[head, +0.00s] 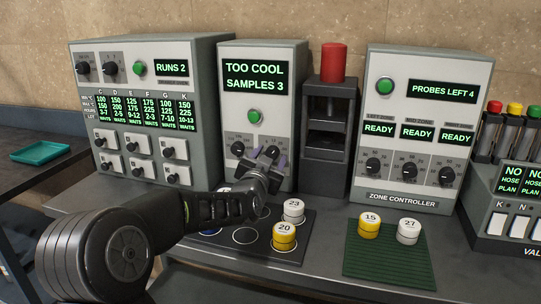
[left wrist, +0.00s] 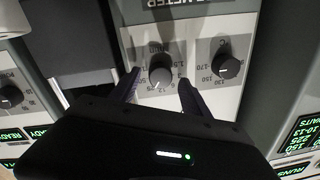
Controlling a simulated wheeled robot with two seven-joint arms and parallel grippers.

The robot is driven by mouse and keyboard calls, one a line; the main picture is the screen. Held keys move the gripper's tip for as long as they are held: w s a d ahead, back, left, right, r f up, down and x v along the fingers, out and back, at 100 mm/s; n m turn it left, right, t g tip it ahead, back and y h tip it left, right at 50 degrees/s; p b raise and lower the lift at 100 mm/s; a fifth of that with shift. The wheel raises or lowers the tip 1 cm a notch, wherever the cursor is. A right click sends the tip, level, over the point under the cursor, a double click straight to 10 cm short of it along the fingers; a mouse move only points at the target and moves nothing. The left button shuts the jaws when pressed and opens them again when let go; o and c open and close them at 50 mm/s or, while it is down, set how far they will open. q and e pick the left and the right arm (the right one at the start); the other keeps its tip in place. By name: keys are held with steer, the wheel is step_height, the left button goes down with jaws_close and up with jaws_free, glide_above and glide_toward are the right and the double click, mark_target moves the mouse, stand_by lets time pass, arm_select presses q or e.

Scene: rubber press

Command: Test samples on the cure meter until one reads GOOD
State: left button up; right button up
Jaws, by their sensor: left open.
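The cure meter (head: 268,88) stands in the middle of the bench; its screen reads TOO COOL, SAMPLES 3. It has a green button (head: 254,117) and two black knobs. My left gripper (head: 267,157) is open in front of its lower panel. In the left wrist view the fingers stand either side of one knob (left wrist: 161,76); whether they touch it is unclear. The other knob (left wrist: 229,67) is beside it. White sample 23 (head: 294,210) and yellow sample 20 (head: 285,236) sit on the dark mat (head: 237,262). My left arm partly hides other samples there. My right gripper is not in view.
A green ribbed mat (head: 390,272) holds yellow sample 15 (head: 369,225) and white sample 27 (head: 408,231). A dark press with a red top (head: 333,62) stands right of the meter. The zone controller (head: 424,130) reads PROBES LEFT 4. A panel (head: 150,110) reads RUNS 2.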

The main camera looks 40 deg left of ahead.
arm_select(q)
steer(key=shift+w+a, duration=0.15)
steer(key=shift+w, duration=0.25)
steer(key=shift+c, duration=0.4)
jaws_close()
